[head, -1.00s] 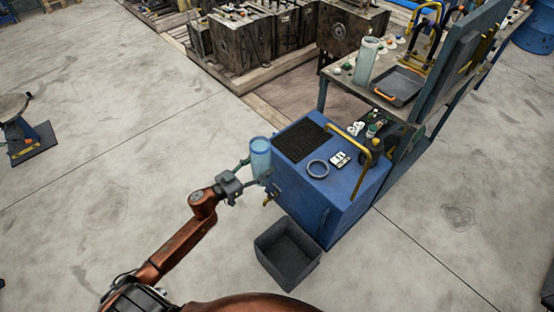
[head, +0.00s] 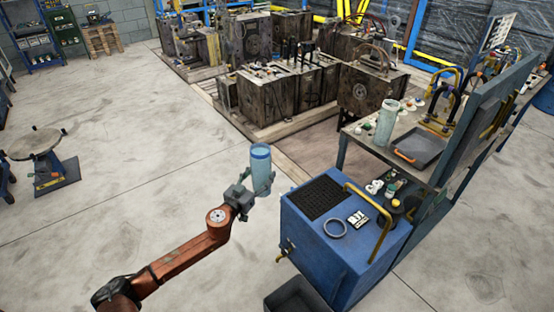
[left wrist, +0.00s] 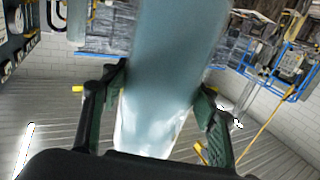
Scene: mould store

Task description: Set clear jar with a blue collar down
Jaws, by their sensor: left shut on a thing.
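The clear jar with a blue collar (head: 260,172) is upright in my left gripper (head: 257,190), in the air to the left of the blue cabinet. In the left wrist view the jar (left wrist: 165,70) fills the middle, with the fingers of my left gripper (left wrist: 160,112) on both sides of it. The blue cabinet (head: 330,262) has a black ribbed mat (head: 321,198) on its top. My right gripper is not in view.
On the cabinet top are a grey ring (head: 335,228), a small black-and-white item (head: 358,219) and a yellow handle rail (head: 376,213). A dark bin (head: 290,297) stands on the floor in front. A bench behind holds another clear jar (head: 386,123) and a black tray (head: 421,147).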

